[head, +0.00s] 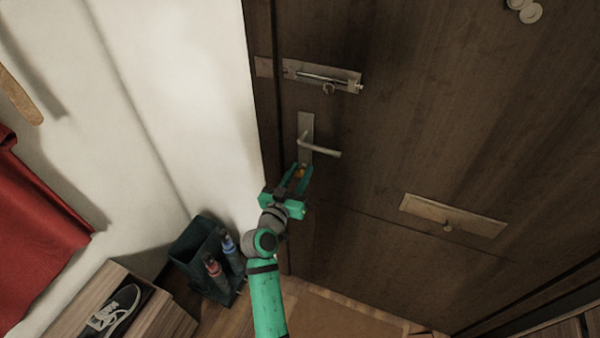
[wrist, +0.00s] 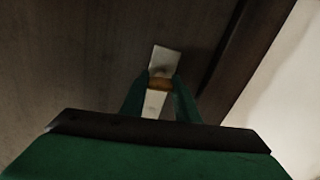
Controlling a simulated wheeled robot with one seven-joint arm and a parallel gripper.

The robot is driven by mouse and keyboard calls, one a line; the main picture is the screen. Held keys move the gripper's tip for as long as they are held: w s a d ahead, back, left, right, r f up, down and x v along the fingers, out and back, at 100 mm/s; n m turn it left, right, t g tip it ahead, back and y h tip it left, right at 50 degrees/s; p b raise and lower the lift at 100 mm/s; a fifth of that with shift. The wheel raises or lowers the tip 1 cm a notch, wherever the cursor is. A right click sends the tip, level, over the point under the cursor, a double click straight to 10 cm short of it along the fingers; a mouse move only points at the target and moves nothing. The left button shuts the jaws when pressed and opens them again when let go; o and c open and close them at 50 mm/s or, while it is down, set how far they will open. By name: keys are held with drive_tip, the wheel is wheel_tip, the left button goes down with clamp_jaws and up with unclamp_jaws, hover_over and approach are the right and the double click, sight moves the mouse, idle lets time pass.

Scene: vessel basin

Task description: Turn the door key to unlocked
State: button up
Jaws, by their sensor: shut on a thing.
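The dark wooden door (head: 390,120) fills the right of the head view. Its metal handle plate (head: 306,124) carries a lever handle (head: 322,151) that points right. My green gripper (head: 300,178) is just below the lever, at the low end of the plate. In the wrist view my gripper (wrist: 158,100) is shut on the key, whose orange-brown part (wrist: 160,84) shows between the fingers in front of the plate (wrist: 164,60). The key also shows as a small orange spot in the head view (head: 301,172). The keyhole is hidden, and I cannot tell the key's turn angle.
A slide bolt (head: 322,76) sits above the handle and a mail slot plate (head: 453,216) lower right. A dark umbrella bin (head: 195,251) stands on the floor left of my arm, beside a wooden shoe rack (head: 155,312). A white wall (head: 190,90) borders the door.

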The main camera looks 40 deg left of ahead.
drive_tip(key=n, duration=0.8)
drive_tip(key=shift+a+f, duration=0.1)
drive_tip(key=n, duration=0.4)
drive_tip(key=shift+f+n, duration=0.1)
drive_tip(key=shift+n, duration=2)
drive_tip(key=o, duration=1)
drive_tip(key=shift+o, duration=0.2)
drive_tip(key=shift+s, duration=0.15)
drive_tip(key=v, duration=1)
drive_tip(key=shift+s, duration=0.3)
